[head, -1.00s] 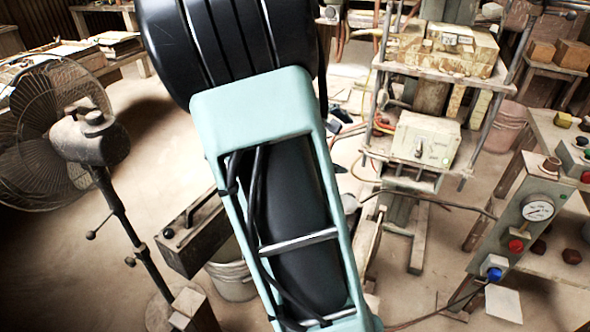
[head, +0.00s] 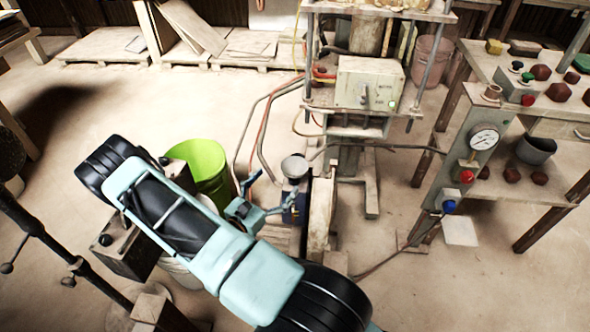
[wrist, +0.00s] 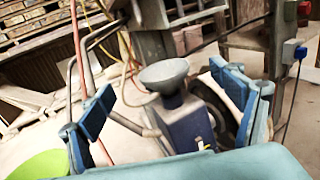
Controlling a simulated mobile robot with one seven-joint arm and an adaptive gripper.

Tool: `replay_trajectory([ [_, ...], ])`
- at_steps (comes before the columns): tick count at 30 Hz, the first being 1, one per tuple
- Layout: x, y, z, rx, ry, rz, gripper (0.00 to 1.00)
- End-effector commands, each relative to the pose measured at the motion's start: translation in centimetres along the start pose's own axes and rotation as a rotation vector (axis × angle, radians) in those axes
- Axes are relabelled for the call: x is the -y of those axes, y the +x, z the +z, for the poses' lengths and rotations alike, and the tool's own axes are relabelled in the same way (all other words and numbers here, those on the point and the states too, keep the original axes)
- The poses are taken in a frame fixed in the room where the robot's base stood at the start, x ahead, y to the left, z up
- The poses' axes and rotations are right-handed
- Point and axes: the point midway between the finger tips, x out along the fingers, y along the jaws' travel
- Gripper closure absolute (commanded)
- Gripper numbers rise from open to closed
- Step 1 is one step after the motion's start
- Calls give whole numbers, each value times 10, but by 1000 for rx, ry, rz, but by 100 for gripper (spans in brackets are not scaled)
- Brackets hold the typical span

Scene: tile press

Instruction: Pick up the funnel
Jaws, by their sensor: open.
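A grey funnel (head: 295,166) stands wide end up on a dark blue body (head: 294,208) beside the press. In the wrist view the funnel (wrist: 164,74) sits upright near the middle, above the blue body (wrist: 186,124). My gripper (head: 268,194) is open and empty, with its light blue fingers spread. In the head view it is just left of and below the funnel. In the wrist view the fingers stand on either side of the funnel, with the funnel further off between them. No contact shows.
A lime green bucket (head: 210,168) stands left of my gripper. Hoses (head: 262,130) run down behind the funnel. The press with its control box (head: 368,84) rises behind, and a gauge panel (head: 478,150) stands right.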

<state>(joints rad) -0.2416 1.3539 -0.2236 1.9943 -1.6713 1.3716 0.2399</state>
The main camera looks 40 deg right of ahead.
Motion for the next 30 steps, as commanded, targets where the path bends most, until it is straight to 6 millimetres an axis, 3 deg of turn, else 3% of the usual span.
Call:
replay_trajectory([
  [5, 3, 1, -15, -1, -21, 31, 14],
  [12, 2, 38, -17, -3, -21, 31, 14],
  [20, 2, 59, -18, -2, -22, 30, 14],
  [30, 1, 101, -22, -3, -21, 31, 14],
])
